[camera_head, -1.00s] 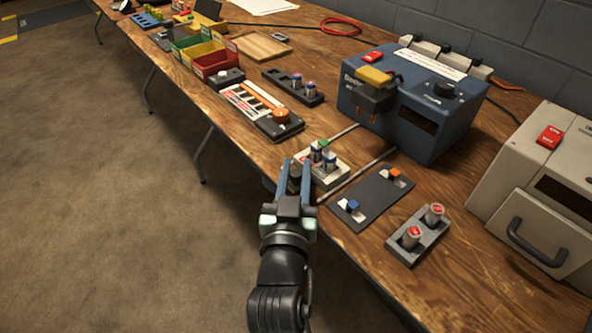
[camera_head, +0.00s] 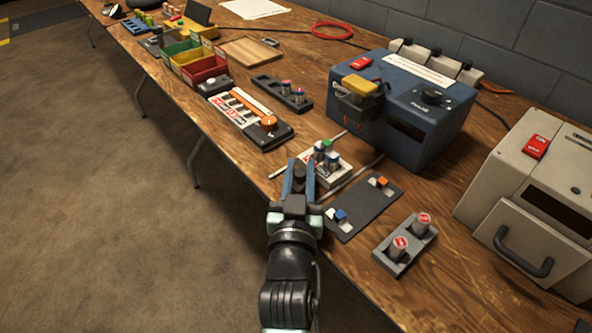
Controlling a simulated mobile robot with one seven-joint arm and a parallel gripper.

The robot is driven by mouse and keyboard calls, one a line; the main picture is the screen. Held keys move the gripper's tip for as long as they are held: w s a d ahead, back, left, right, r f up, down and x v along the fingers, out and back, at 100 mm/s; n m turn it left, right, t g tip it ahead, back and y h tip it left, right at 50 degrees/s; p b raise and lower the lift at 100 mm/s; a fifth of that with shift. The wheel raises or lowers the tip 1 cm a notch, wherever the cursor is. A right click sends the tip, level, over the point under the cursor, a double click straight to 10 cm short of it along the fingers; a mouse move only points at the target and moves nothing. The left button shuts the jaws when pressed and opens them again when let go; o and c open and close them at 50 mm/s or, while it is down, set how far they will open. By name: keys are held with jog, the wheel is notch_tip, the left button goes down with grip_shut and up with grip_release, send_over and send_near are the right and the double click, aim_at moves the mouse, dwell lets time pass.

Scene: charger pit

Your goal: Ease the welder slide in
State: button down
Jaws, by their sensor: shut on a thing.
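The welder is a blue box (camera_head: 415,100) with a yellow-topped head (camera_head: 358,90) over its front. The welder slide is a white tray (camera_head: 343,182) on two thin rails (camera_head: 279,173) that run out from the box. Several small cells (camera_head: 325,150) with green and blue tops stand upright on the slide. My gripper (camera_head: 300,172) is at the slide's outer side, its two blue fingers shut on a dark knob there. The slide is outside the box, with a gap between its cells and the head.
A dark mat (camera_head: 366,206) with a blue and an orange piece lies right of the slide. A grey holder (camera_head: 389,262) with two red-topped cells stands nearer. A beige cabinet (camera_head: 530,210) stands right.

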jog(key=c, duration=0.7)
grip_release()
jog(key=shift+s, duration=0.1)
jog(key=shift+o, duration=0.2)
jog(key=shift+a, duration=0.1)
jog(key=s+p, duration=0.2)
jog(key=s, duration=1.1)
